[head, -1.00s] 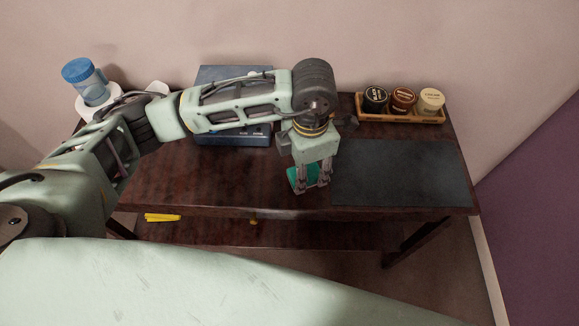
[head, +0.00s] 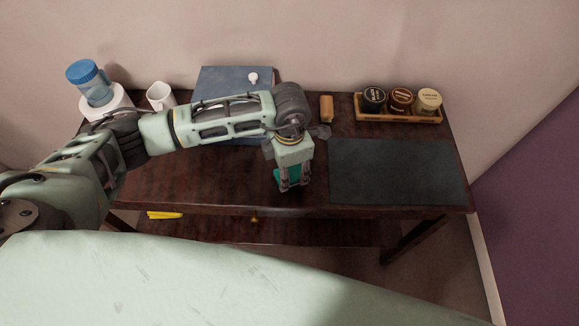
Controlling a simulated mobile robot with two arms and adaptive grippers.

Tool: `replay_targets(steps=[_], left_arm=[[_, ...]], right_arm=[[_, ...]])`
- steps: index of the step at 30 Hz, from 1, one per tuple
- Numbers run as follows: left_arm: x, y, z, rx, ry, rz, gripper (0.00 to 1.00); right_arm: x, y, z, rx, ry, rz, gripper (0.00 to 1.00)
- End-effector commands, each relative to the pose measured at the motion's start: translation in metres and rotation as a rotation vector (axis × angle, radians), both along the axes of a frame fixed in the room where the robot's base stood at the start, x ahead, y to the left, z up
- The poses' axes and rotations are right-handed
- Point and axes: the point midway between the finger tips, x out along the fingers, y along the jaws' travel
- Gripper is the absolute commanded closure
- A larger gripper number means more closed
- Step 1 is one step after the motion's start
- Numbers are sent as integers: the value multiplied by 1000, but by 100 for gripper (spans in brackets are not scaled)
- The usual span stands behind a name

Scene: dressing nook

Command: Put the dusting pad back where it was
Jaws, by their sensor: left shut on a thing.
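My left gripper (head: 293,187) points down over the front middle of the dark wooden table (head: 220,178), left of the dark mat. It is shut on a flat green thing (head: 280,178), which looks like the dusting pad. The fingers hide part of the pad. I cannot tell whether the pad touches the tabletop. My right gripper is not in view.
A dark mat (head: 395,172) lies at the right, with a wooden tray (head: 397,116) of several jars behind. A brown block (head: 326,108), blue box (head: 234,84), white mug (head: 160,95) and blue-lidded bottle (head: 88,78) stand at the back. A yellow thing (head: 164,214) is below.

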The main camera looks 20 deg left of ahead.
Motion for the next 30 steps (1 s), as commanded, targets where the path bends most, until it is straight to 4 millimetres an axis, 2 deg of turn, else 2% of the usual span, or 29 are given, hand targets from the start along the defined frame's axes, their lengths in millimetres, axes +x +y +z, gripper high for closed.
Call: replay_targets(steps=[3,4,10,19,23,26,30], left_arm=[[0,0,-5,0,0,0,79],[0,0,-5,0,0,0,57],[0,0,-3,1,1,0,39],[0,0,-3,1,1,0,39],[0,0,4,0,0,0,39],[2,0,17,-1,-5,0,39],[2,0,47,-1,-6,0,39]], right_arm=[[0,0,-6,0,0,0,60],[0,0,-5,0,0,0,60],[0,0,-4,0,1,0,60],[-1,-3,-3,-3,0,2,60],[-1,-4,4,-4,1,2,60],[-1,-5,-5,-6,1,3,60],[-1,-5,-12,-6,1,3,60]])
